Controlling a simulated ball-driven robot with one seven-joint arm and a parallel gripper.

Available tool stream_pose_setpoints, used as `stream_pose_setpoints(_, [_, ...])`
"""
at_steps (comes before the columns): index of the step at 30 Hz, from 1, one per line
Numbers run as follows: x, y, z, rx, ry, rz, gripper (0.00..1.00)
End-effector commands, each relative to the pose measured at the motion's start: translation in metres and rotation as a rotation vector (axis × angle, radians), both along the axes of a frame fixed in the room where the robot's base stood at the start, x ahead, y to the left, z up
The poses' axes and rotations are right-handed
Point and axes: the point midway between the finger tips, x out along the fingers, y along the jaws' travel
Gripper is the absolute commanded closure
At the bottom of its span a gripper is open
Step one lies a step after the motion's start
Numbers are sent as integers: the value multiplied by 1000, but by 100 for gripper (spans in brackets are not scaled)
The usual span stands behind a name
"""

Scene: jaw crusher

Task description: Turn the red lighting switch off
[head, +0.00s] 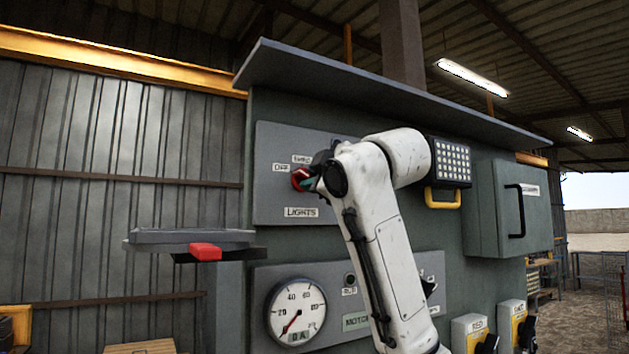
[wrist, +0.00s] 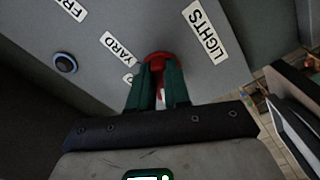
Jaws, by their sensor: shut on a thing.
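The red lighting switch (head: 298,177) is on a grey panel (head: 268,141) above a LIGHTS label (head: 301,212), with an OFF label (head: 281,168) at its upper left and a YARD label above. In the wrist view the red switch (wrist: 158,56) shows between and beyond the tips of my dark green fingers. My gripper (wrist: 159,78) is shut on the switch's knob, one finger on each side. It also shows in the head view (head: 312,184), partly behind my wrist. The fingers hide much of the knob, so I cannot tell which way it points.
A blue-ringed button (wrist: 65,62) sits on the same panel. A shelf with a red block (head: 205,251) juts out at left. A lamp with a yellow handle (head: 443,197) and a grey cabinet (head: 507,208) are to the right.

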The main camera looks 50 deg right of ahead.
Motion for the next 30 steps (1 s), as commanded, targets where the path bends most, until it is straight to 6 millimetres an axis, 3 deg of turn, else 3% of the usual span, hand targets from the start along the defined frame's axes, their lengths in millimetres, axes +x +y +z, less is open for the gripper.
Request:
stream_pose_setpoints(7, [1, 1, 0, -3, 1, 2, 100])
stream_pose_setpoints(8, [1, 1, 0, -3, 1, 2, 81])
stream_pose_setpoints(15, [0, 1, 0, -1, 1, 1, 58])
stream_pose_setpoints(24, [-2, 1, -1, 0, 0, 1, 57])
stream_pose_setpoints(30, [-27, 8, -3, -1, -4, 1, 57])
